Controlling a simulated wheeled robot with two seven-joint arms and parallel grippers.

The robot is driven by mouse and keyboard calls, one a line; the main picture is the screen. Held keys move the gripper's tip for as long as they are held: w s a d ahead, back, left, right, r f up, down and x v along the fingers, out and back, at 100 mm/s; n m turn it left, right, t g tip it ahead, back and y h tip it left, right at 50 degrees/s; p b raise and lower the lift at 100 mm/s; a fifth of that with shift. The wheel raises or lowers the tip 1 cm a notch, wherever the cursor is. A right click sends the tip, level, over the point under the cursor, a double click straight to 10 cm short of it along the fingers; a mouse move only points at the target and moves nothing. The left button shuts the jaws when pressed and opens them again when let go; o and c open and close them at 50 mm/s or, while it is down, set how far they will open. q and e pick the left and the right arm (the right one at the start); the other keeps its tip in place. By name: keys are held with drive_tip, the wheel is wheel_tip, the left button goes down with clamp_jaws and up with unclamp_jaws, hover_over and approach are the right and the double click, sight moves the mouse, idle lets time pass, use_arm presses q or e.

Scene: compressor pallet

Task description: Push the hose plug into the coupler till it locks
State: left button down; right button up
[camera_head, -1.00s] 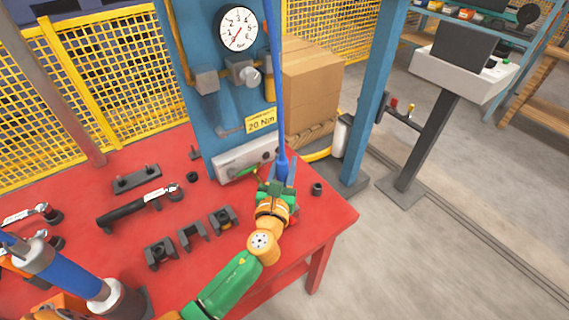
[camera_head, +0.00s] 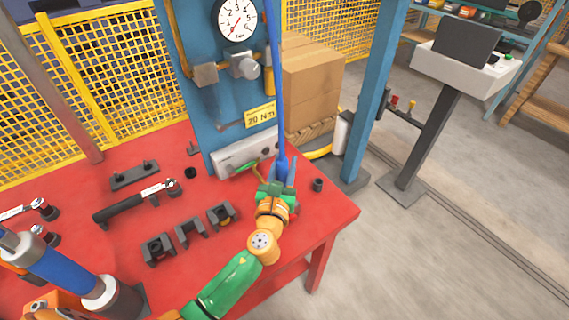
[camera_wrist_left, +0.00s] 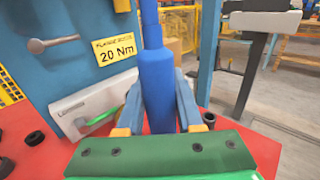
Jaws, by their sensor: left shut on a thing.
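My left gripper (camera_head: 282,182), on a green and orange arm, is shut on a thick blue cylinder, which I take for the hose plug (camera_wrist_left: 158,92). The plug's lower end is hidden behind the green gripper body. A pale grey box (camera_head: 232,157) with a green lever (camera_head: 244,167) and dark round spots stands just behind the gripper, apart from the plug. I cannot tell which part is the coupler. My right gripper is not in view.
The red table (camera_head: 325,215) carries dark holder blocks (camera_head: 189,232), a black torque wrench (camera_head: 135,203) and a small black socket (camera_head: 318,185) right of the gripper. A blue panel (camera_head: 205,110) with a gauge (camera_head: 237,18) rises behind. The table's right corner is clear.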

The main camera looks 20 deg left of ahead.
use_arm(q)
drive_tip(key=shift+c, duration=2.4)
unclamp_jaws()
drive_tip(key=shift+f, duration=0.1)
